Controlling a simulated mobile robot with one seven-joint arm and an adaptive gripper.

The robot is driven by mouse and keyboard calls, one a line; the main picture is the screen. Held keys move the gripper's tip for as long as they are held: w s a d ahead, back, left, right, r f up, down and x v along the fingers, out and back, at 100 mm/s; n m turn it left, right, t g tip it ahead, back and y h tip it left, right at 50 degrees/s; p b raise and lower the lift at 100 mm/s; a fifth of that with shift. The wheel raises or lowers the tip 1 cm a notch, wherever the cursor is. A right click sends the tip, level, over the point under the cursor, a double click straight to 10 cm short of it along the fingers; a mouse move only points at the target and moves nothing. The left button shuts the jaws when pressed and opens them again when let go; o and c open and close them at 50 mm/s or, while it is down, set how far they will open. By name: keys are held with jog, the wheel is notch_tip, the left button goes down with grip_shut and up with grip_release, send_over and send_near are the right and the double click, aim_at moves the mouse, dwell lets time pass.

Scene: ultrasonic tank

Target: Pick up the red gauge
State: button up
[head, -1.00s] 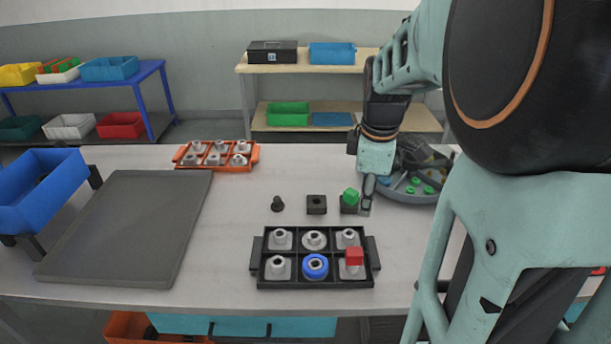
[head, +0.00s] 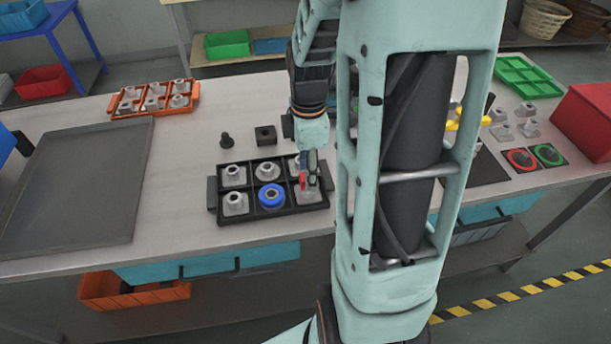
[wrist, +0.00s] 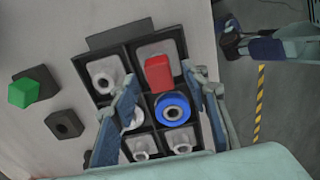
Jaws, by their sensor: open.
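The red gauge (wrist: 158,73), a small red block, stands in a corner compartment of the black tray (wrist: 97,40). In the head view the red gauge (head: 303,180) is at the tray's front right, partly hidden by my fingers. My gripper (head: 308,172) is open and low over that corner. In the wrist view my gripper's fingers (wrist: 160,78) are spread on either side of the red gauge, with a gap visible on both sides. I cannot tell whether the fingertips are level with it.
A blue ring (wrist: 173,108) sits around a fitting next to the red gauge. Grey fittings (head: 233,174) fill other tray compartments. A green block (wrist: 33,86) stands on a black block nearby. A black square block (head: 265,135) and a dark peg (head: 227,141) stand behind the tray.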

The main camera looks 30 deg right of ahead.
jog(key=shift+f, duration=0.75)
grip_shut()
jog(key=shift+r, duration=0.15)
